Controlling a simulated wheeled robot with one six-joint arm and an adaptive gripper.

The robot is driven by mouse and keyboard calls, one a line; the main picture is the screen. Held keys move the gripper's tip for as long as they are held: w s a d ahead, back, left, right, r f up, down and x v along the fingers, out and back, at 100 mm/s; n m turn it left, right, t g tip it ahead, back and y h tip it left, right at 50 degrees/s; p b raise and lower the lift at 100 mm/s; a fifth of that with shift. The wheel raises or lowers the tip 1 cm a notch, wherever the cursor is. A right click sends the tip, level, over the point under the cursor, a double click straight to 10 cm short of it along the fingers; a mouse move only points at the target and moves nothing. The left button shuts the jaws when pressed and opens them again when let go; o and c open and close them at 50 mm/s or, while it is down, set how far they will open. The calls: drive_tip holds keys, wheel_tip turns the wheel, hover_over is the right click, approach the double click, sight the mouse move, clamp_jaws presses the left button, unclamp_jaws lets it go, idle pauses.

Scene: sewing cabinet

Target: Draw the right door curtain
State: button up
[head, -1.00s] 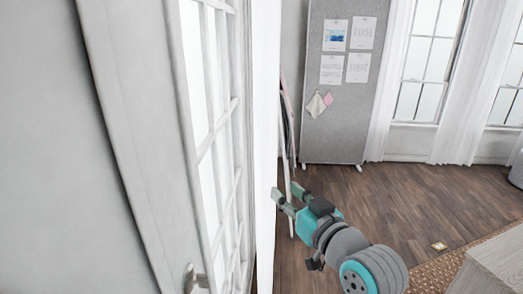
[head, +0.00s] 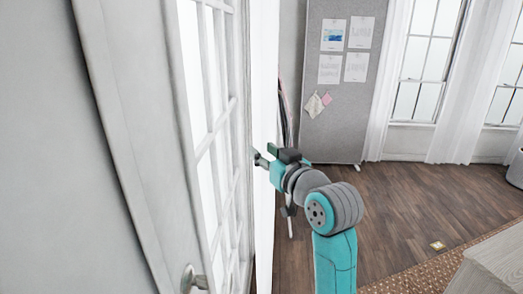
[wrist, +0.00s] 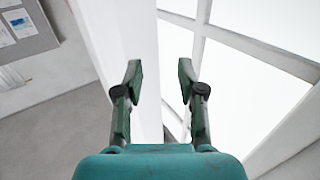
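The curtain (head: 264,60) is a tall, narrow white strip seen nearly edge-on beside the white glazed door (head: 212,130) in the head view. My gripper (head: 264,155) is at the strip, about halfway up the picture. In the wrist view, my gripper (wrist: 158,80) is open, with a clear gap between its two dark green fingers. A plain white upright band, apparently the curtain (wrist: 122,35), runs behind the left finger and partly into the gap. The bright glazed door (wrist: 250,75) is behind the right finger. I cannot tell whether the fingers touch the cloth.
A door handle (head: 192,278) sticks out low on the door. A grey pinboard (head: 325,110) with papers stands behind my arm. White curtains (head: 455,90) hang at the far windows. A pale tabletop (head: 490,270) is at the lower right. The wooden floor (head: 400,200) between is clear.

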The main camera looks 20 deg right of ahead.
drive_tip(key=shift+w+a, duration=0.15)
drive_tip(key=shift+w, duration=0.7)
clamp_jaws()
